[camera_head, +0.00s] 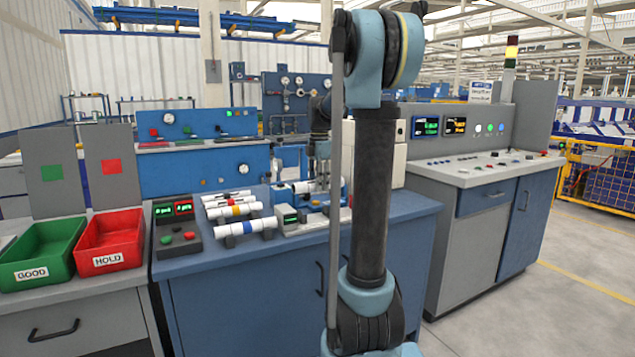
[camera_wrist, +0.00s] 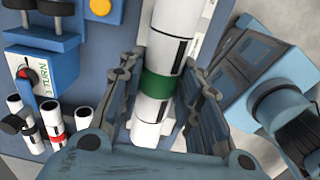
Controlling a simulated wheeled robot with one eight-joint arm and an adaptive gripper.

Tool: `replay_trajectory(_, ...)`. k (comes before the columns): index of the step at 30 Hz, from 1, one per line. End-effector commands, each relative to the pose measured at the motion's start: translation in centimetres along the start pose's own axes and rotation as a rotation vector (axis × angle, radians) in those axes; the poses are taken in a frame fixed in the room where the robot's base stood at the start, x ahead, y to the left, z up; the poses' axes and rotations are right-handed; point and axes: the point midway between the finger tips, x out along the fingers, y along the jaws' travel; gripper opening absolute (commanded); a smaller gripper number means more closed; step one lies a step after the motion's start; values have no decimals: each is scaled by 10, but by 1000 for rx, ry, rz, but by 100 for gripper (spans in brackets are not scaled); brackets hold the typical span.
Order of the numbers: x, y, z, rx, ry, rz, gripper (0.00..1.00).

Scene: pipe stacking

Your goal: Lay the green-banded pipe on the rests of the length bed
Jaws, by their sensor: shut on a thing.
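My gripper (camera_head: 322,176) is over the blue bench, largely beside and behind my arm in the head view. In the wrist view its two jaws (camera_wrist: 163,92) are on either side of the green-banded pipe (camera_wrist: 158,87), shut on it around the green band. The pipe is white with dark marks and runs up past the top edge of the view. In the head view a white pipe end (camera_head: 303,187) shows by the gripper, above blue parts on the bench. The length bed's rests cannot be made out clearly, and whether the pipe touches them cannot be told.
Several banded white pipes lie on a rack (camera_head: 236,226) to the left, beside a small box with a green display (camera_head: 290,217). A button box (camera_head: 177,232) and green (camera_head: 38,252) and red (camera_head: 110,243) bins stand further left. A control console (camera_head: 485,165) stands right.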

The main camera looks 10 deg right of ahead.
Motion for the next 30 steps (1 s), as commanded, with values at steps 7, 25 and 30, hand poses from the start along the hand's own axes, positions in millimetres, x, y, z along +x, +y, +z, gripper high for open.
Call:
replay_trajectory(7, 20, 1, -4, -6, 0, 0, 6)
replay_trajectory(25, 67, 0, -5, -7, 0, 0, 6)
replay_trajectory(30, 76, 0, -5, -7, 0, 0, 6)
